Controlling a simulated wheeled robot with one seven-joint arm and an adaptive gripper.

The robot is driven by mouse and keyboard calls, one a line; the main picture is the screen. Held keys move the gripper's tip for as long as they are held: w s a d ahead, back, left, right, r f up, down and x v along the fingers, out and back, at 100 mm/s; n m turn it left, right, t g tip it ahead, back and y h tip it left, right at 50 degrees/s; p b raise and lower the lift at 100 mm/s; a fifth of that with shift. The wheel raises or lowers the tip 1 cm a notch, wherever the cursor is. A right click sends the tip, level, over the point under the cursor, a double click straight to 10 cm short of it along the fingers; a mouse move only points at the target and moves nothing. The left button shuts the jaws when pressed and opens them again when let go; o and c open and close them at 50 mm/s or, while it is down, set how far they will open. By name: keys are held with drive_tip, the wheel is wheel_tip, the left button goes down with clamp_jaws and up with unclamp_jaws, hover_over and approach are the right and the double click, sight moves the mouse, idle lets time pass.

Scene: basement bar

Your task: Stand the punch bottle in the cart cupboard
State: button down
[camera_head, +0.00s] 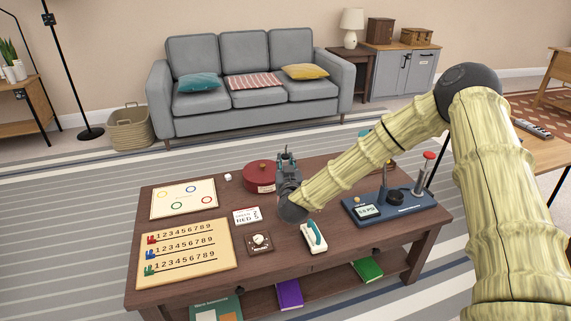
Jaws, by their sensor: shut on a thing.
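My gripper (286,154) is above the far middle part of the dark wooden coffee table, just right of a round red tin. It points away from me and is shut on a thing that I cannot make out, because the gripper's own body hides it. I cannot identify a punch bottle anywhere in the view. No cart cupboard can be made out for certain. A grey cabinet (390,72) with two shut doors stands against the back wall at the right.
The coffee table (290,262) holds the red tin (259,176), a number board (186,247), a ring board (184,199), a white-and-teal object (313,237) and a blue device base (390,207). Books lie on its lower shelf. A grey sofa (258,85) stands behind. Striped rug lies between.

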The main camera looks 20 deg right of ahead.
drive_tip(key=c, duration=1.3)
unclamp_jaws()
drive_tip(key=shift+r, duration=0.1)
drive_tip(key=s, duration=0.4)
drive_tip(key=s+a+p, duration=0.1)
drive_tip(key=s, duration=0.3)
drive_tip(key=s+a, duration=0.1)
drive_tip(key=s, duration=0.3)
drive_tip(key=shift+a+p, duration=0.1)
drive_tip(key=shift+p, duration=0.2)
